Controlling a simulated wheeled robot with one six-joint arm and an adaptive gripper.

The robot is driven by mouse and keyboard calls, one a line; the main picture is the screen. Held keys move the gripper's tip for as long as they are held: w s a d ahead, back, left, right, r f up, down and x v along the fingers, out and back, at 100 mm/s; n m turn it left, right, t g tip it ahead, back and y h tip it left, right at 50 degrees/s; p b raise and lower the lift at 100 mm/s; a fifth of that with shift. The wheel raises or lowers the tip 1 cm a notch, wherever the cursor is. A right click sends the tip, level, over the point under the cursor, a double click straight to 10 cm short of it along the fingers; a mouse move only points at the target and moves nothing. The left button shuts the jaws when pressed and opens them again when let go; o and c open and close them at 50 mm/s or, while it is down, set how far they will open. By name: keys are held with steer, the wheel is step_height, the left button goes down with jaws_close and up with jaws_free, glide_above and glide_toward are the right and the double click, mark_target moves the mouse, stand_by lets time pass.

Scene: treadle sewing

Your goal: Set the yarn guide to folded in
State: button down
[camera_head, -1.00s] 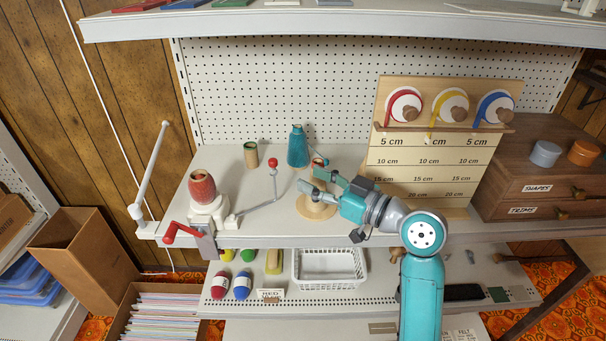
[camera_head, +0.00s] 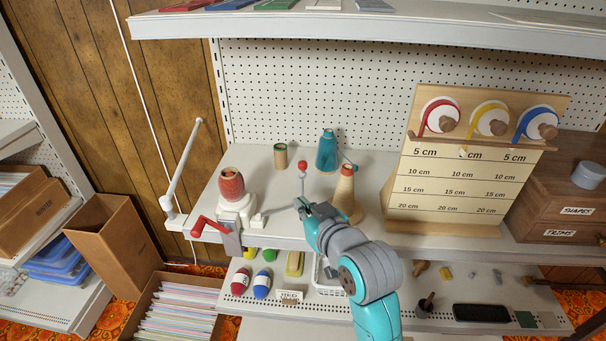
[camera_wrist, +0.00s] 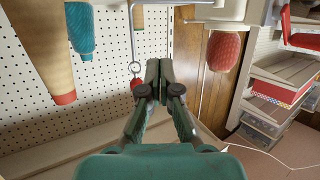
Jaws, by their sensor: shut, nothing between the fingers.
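The yarn guide is a thin metal rod with a red ball (camera_head: 302,165) on its upright end, standing out to the right of the yarn winder (camera_head: 236,208). In the wrist view its red ball (camera_wrist: 135,83) hangs below a small ring, just left of my fingertips. The winder carries a red yarn cake (camera_head: 231,185), also visible in the wrist view (camera_wrist: 223,50). My gripper (camera_head: 301,203) is shut and empty, close beside the guide's rod; contact cannot be told. In the wrist view the closed fingertips (camera_wrist: 159,66) are in front.
A tan cone (camera_head: 344,192) stands close right of my gripper, with a teal cone (camera_head: 326,152) and a small spool (camera_head: 280,156) behind. The winder's red crank (camera_head: 207,228) juts over the shelf's front edge. A measuring board (camera_head: 450,185) stands at right.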

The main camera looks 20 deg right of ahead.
steer(key=s+a+r+m+h, duration=0.2)
steer(key=s+a+h, duration=0.1)
steer(key=m+t+h, duration=0.1)
steer(key=m+h, duration=0.3)
steer(key=h, duration=0.1)
glide_toward(302, 167)
steer(key=x, duration=0.7)
steer(key=shift+w+f, duration=0.1)
steer(key=shift+w+d, duration=0.1)
stand_by(0.4)
